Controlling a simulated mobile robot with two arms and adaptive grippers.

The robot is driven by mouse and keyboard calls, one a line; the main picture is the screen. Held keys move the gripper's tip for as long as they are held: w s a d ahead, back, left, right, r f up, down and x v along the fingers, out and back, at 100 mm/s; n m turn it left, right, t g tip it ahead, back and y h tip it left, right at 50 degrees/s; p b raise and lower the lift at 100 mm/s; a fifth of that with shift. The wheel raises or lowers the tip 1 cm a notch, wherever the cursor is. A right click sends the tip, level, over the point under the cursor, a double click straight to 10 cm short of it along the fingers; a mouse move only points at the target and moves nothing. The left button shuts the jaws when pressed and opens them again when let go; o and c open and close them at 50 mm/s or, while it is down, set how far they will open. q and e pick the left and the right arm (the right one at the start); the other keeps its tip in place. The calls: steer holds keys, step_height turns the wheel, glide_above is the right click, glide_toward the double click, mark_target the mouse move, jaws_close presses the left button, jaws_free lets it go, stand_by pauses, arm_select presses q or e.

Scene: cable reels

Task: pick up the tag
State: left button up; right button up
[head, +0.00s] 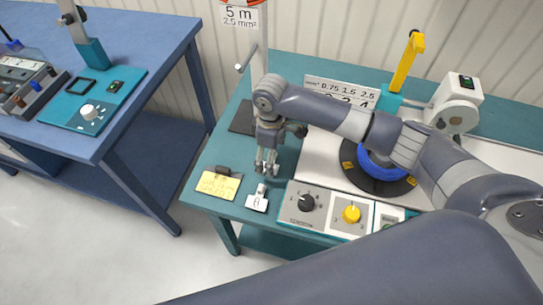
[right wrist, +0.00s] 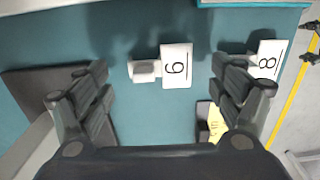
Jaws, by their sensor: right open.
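Two white number tags with grey grips lie on the teal bench. In the right wrist view, one tag (right wrist: 176,67), marked 6 or 9, lies between my spread right fingers; its grip points left. The other tag (right wrist: 268,60), marked 8, lies beyond the right-hand finger and also shows near the bench's front edge in the head view (head: 257,203). My right gripper (head: 265,170) is open and empty, pointing down above the bench; it also fills the lower right wrist view (right wrist: 158,85). It hides the first tag in the head view. My left gripper is out of view.
A yellow note (head: 218,186) with a dark clip lies left of the tags. A control panel (head: 325,210) with knobs stands right of them. A stand post (head: 259,60) rises behind the gripper. A blue reel (head: 378,168) sits further right.

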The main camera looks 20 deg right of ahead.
steer(key=shift+f, duration=1.35)
steer(key=c, duration=0.9)
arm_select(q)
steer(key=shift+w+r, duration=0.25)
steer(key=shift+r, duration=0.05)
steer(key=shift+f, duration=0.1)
arm_select(e)
steer(key=shift+r, duration=0.15)
steer(key=shift+r, duration=0.2)
step_height(320, 180, up, 2)
steer(key=shift+w+r+b, duration=0.1)
steer(key=shift+r+b, duration=0.1)
steer(key=shift+b, duration=0.3)
steer(key=s+a, duration=0.1)
steer(key=s, duration=0.4)
steer(key=s+a+r+b, duration=0.1)
steer(key=s, duration=0.4)
steer(key=s+a, duration=0.1)
steer(key=s, duration=0.3)
steer(key=shift+s+a+r+b, duration=0.2)
steer(key=shift+s+r+b, duration=0.2)
steer(key=shift+s+a+r, duration=0.1)
steer(key=shift+s+a, duration=0.05)
steer(key=shift+s, duration=0.35)
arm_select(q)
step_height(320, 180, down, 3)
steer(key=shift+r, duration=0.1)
